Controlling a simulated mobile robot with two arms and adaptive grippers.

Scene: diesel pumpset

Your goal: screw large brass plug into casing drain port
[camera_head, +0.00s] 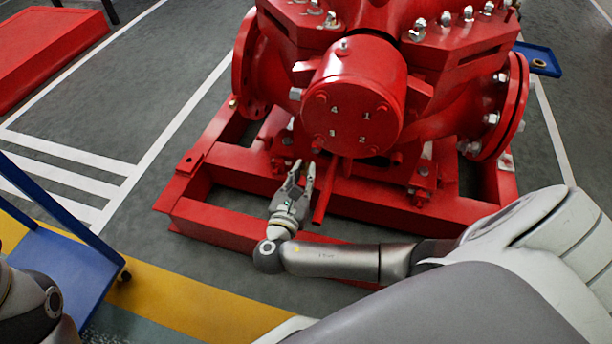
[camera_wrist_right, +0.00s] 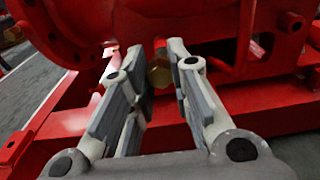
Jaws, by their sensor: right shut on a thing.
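My right gripper (camera_head: 302,173) reaches up under the front of the red pump casing (camera_head: 430,50), below the round numbered end cover. In the right wrist view its two fingers (camera_wrist_right: 165,62) are shut on the brass plug (camera_wrist_right: 159,73), which shows as a small gold hexagonal shape between the fingertips. The plug lies close against the red casing behind it; I cannot tell whether it touches or how far in it sits. The drain port itself is hidden behind the plug and fingers. My left gripper is not in view; only part of that arm shows at the lower left.
The red base frame (camera_head: 215,222) surrounds the pump's underside, with a beam beside my right gripper. A blue cart (camera_head: 62,278) stands at the left. A small blue tray (camera_head: 540,66) with a ring-like part lies at the upper right. The floor at the left is mostly clear.

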